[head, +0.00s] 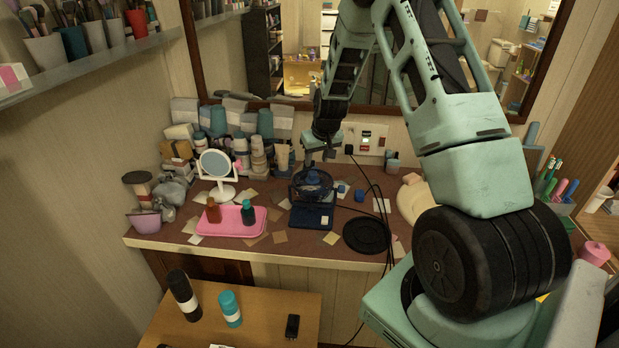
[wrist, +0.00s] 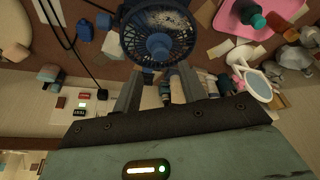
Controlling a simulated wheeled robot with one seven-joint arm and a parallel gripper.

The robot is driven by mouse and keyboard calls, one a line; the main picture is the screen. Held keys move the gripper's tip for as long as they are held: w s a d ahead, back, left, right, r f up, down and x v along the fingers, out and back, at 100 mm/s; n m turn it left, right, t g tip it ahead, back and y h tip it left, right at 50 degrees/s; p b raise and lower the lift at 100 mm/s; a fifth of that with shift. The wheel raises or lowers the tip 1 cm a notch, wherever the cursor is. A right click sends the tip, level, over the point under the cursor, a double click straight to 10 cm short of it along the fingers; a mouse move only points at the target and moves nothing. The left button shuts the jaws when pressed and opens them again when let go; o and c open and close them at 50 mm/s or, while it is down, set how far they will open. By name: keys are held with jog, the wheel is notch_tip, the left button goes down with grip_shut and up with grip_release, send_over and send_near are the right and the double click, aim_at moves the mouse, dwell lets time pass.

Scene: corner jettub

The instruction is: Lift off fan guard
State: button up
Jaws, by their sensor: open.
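A small desk fan (head: 311,186) with a dark blue body stands on a blue base (head: 311,216) on the counter below the mirror. Its round dark wire guard (wrist: 186,36) faces the wrist camera, with a blue hub (wrist: 158,42) at the middle. My gripper (wrist: 158,84) is open and empty, its two fingers apart at the lower edge of the fan in the wrist view. In the head view my gripper (head: 319,160) is just above and behind the fan. I cannot tell whether a finger touches the guard.
A pink tray (head: 228,229) with two bottles and a round mirror (head: 217,166) stand left of the fan. A flat black disc (head: 366,235) and dark cables lie right of it. Bottles crowd the back wall. A wooden table (head: 262,310) stands in front.

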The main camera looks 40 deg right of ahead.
aim_at(313, 173)
jog(key=shift+b+x, duration=1.85)
jog(key=shift+x, duration=1.6)
grip_shut()
jog(key=shift+r+p, duration=1.8)
jog(key=shift+r, duration=1.3)
